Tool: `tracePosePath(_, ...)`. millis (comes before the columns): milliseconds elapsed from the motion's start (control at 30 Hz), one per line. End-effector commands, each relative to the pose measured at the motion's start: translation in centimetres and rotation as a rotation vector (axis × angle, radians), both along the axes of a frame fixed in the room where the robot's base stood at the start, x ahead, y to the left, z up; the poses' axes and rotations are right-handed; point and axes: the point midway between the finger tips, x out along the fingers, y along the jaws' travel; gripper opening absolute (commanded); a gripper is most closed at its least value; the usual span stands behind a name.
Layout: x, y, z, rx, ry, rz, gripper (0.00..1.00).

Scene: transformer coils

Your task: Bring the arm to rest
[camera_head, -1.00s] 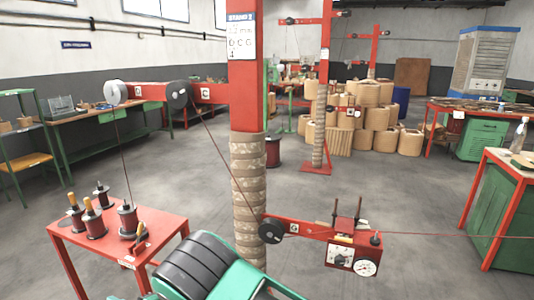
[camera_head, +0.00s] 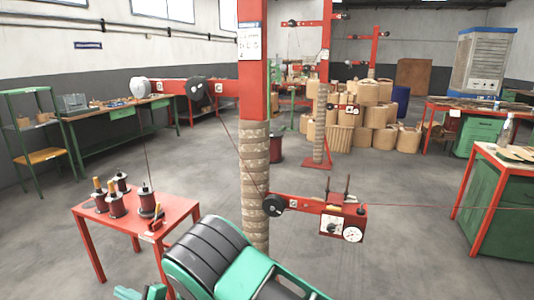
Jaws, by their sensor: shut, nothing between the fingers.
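A red arm on the post carries a pale disc (camera_head: 140,87) and a dark round part (camera_head: 199,92). Lower down, a red tension unit (camera_head: 342,223) with dials sticks out to the right.
A red table (camera_head: 180,207) with several spools (camera_head: 117,205) stands at left. A thin wire runs right from the tension unit towards a green cabinet (camera_head: 500,210). Tan coils (camera_head: 375,118) are stacked behind. Grey floor (camera_head: 400,180) is open between the post and the right-hand benches.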

Motion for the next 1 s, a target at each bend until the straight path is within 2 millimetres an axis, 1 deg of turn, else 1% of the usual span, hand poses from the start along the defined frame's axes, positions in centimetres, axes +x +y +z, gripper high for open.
tracePosePath(33,1.6,-1.2,0.3,-0.014,0.011,-0.023,0.0)
tracePosePath(167,4.2,-3.2,1.7,-0.04,0.044,-0.062,0.0)
tracePosePath(267,6.4,-5.1,2.8,-0.063,0.076,-0.097,0.0)
tracePosePath(367,8.9,-7.4,4.1,-0.089,0.115,-0.141,0.0)
tracePosePath(467,11.9,-10.9,5.8,-0.121,0.169,-0.201,0.0)
tracePosePath(567,15.2,-15.9,7.9,-0.158,0.245,-0.286,0.0)
tracePosePath(600,16.4,-18.1,8.7,-0.171,0.281,-0.323,0.0)
tracePosePath(667,18.0,-21.7,10.0,-0.191,0.335,-0.383,0.0)
tracePosePath(700,18.8,-24.1,10.7,-0.202,0.372,-0.422,0.0)
tracePosePath(733,19.4,-26.0,11.3,-0.209,0.4,-0.453,0.0)
tracePosePath(767,19.9,-27.9,11.8,-0.215,0.429,-0.484,0.0)
tracePosePath(800,20.4,-30.6,12.6,-0.224,0.468,-0.527,0.0)
tracePosePath(867,20.9,-34.5,13.6,-0.232,0.528,-0.592,0.0)
tracePosePath(900,21.1,-37.2,14.3,-0.237,0.567,-0.637,0.0)
tracePosePath(967,21.0,-41.2,15.2,-0.241,0.631,-0.706,0.0)
tracePosePath(1000,20.8,-43.9,15.8,-0.241,0.672,-0.751,0.0)
